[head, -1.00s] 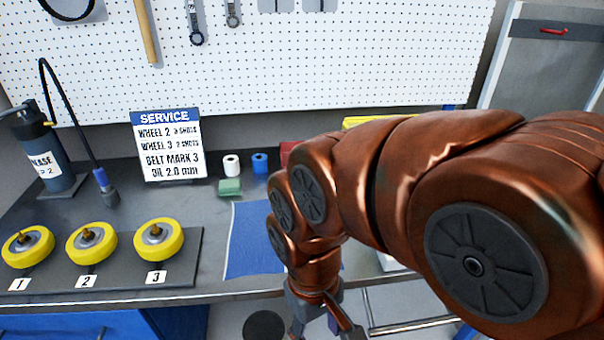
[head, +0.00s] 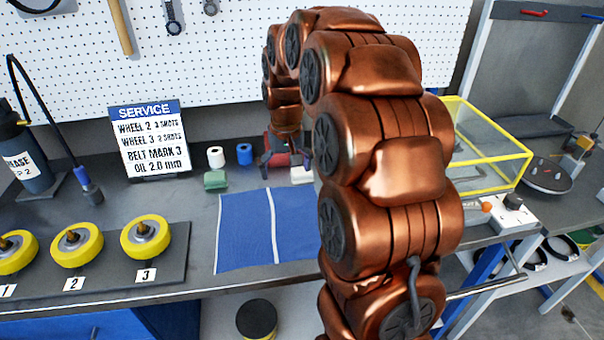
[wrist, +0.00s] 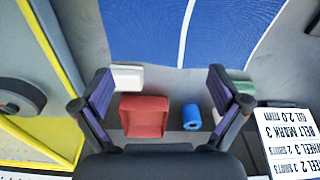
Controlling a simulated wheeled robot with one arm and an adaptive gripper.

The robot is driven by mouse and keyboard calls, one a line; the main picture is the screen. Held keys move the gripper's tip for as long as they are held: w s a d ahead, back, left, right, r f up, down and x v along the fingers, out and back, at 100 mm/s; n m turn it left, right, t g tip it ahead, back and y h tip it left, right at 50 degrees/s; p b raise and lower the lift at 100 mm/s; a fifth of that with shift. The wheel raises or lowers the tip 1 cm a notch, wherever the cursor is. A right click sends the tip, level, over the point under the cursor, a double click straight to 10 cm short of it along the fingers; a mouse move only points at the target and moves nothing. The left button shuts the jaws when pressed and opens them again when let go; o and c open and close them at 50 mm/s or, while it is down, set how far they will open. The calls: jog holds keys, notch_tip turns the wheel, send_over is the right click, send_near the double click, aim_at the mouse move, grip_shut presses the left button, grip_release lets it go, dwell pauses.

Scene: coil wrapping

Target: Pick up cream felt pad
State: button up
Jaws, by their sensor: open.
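The cream felt pad (head: 301,175) is a small pale block on the bench, at the right edge of my gripper in the head view. In the wrist view the pad (wrist: 128,77) lies beside the left finger, just above a red tray. My gripper (head: 286,162) is open and empty, pointing down over the bench. In the wrist view its two fingers (wrist: 163,98) stand wide apart, with the red tray (wrist: 144,117) and a blue roll (wrist: 192,117) showing between them. The height of the fingers above the pad is hard to tell.
A green pad (head: 215,180), a white roll (head: 216,157) and a blue roll (head: 244,154) stand left of my gripper. A blue mat (head: 245,230) lies in front. The service sign (head: 150,140) and yellow wheels (head: 77,245) are left; a yellow-framed clear box (head: 490,150) is right.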

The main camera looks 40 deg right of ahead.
jog(key=m, duration=0.1)
send_over(302, 170)
jog(key=s+a, duration=0.1)
jog(key=s, duration=0.1)
jog(key=shift+w+f, duration=0.25)
jog(key=shift+f, duration=0.65)
jog(key=shift+w+d+f+h, duration=0.1)
jog(key=shift+f+h, duration=0.1)
jog(key=shift+h, duration=0.1)
jog(key=shift+t, duration=0.3)
jog(key=shift+w+d+f+p, duration=0.15)
jog(key=shift+f+p, duration=0.45)
jog(key=shift+f, duration=0.6)
jog(key=shift+w+d+f+p, duration=0.1)
jog(key=shift+w+f+p, duration=0.35)
jog(key=shift+f, duration=0.7)
jog(key=shift+w+d+f+p, duration=0.1)
jog(key=shift+f+p, duration=0.6)
jog(key=shift+f, duration=0.5)
jog(key=c, duration=1.2)
